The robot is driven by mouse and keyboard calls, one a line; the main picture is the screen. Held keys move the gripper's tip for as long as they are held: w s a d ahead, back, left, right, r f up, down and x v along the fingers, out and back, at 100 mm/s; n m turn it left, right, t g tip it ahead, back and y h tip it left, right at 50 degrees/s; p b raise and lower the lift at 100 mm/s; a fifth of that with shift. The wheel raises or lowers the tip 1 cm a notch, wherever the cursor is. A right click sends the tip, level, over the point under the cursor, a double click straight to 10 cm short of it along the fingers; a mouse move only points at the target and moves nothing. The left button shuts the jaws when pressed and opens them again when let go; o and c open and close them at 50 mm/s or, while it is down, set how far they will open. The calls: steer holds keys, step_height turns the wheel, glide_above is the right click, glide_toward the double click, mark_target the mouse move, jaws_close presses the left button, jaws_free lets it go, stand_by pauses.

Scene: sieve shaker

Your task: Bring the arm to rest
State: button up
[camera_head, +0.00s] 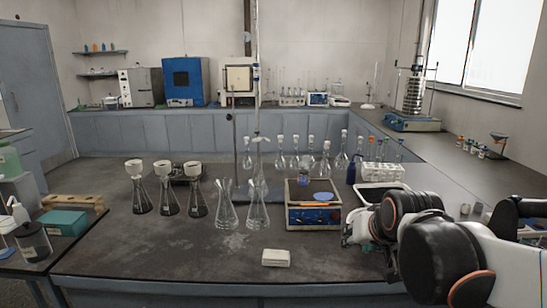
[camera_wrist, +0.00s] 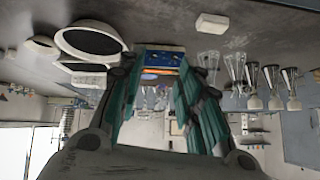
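My arm reaches in from the right of the head view, over the right part of the central bench (camera_head: 150,255). My gripper (camera_head: 356,232) is partly hidden there by my own wrist. In the wrist view, which is upside down, my gripper (camera_wrist: 165,68) has its teal fingers spread apart with nothing between them. The fingers are clear of the blue-fronted instrument (camera_wrist: 163,55), which stands beyond them. The same blue-fronted instrument (camera_head: 313,217) is left of my gripper in the head view. The sieve shaker (camera_head: 412,110) stands on the back right counter.
Several glass flasks (camera_head: 227,212) stand on the bench left of the instrument. A small white block (camera_head: 276,258) lies near the front edge. A white rack (camera_head: 382,173) and a white tray (camera_head: 381,192) are behind my gripper. The bench's front left is clear.

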steer(key=s+f, duration=0.2)
steer(key=s, duration=0.7)
steer(key=s+f+n+g, duration=0.1)
steer(key=s+f, duration=0.1)
steer(key=s, duration=0.8)
steer(key=shift+s+d+f+n+g, duration=0.15)
steer(key=shift+f+n+g, duration=0.1)
steer(key=shift+n+g, duration=0.05)
